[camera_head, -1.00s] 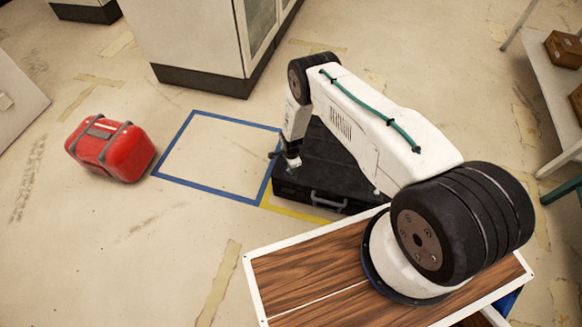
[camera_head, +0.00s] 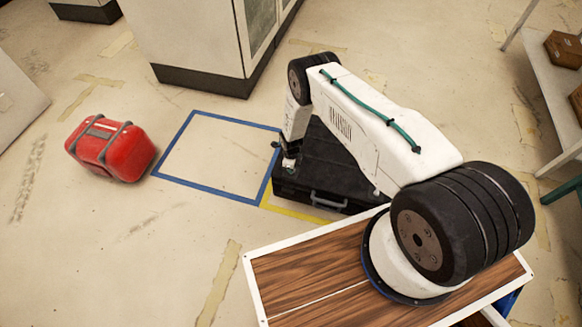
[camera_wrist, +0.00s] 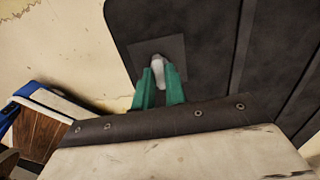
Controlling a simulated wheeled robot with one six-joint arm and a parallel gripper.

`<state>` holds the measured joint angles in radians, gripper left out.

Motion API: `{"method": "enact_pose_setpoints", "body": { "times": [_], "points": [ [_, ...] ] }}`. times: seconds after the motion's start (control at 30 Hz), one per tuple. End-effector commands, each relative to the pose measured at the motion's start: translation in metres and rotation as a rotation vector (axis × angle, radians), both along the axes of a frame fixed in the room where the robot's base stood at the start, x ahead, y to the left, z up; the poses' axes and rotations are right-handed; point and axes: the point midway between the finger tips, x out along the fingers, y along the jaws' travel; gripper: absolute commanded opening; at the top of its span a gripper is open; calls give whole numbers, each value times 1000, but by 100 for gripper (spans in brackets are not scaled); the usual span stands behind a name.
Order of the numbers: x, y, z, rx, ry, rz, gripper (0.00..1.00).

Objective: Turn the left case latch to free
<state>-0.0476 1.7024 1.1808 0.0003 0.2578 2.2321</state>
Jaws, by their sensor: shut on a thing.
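A black case (camera_head: 325,172) lies flat on the floor in the head view, partly hidden behind my arm, with its grey handle (camera_head: 328,201) on the near side. In the wrist view the dark case lid (camera_wrist: 205,35) fills the upper right. The left case latch (camera_wrist: 158,62) is a small pale grey piece on a square dark plate. My gripper (camera_wrist: 158,80) has green fingers that are shut on the latch, one on each side. In the head view my gripper is down at the case's left near corner, its fingertips too small to make out.
A red bag (camera_head: 110,148) sits on the floor at left. A blue taped square (camera_head: 172,180) is empty beside the case, and yellow tape (camera_head: 290,209) runs along the case's near edge. A white cabinet (camera_head: 190,35) stands behind. A shelf with brown boxes (camera_head: 563,48) is at right.

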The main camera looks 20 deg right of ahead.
Motion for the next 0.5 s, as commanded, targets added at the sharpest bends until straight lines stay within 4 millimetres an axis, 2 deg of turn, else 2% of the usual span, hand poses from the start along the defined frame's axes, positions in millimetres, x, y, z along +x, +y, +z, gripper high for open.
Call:
{"method": "enact_pose_setpoints", "body": {
  "times": [0.5],
  "points": [
    [0, 0, 0, 0, 1, -31, 0]
  ]
}}
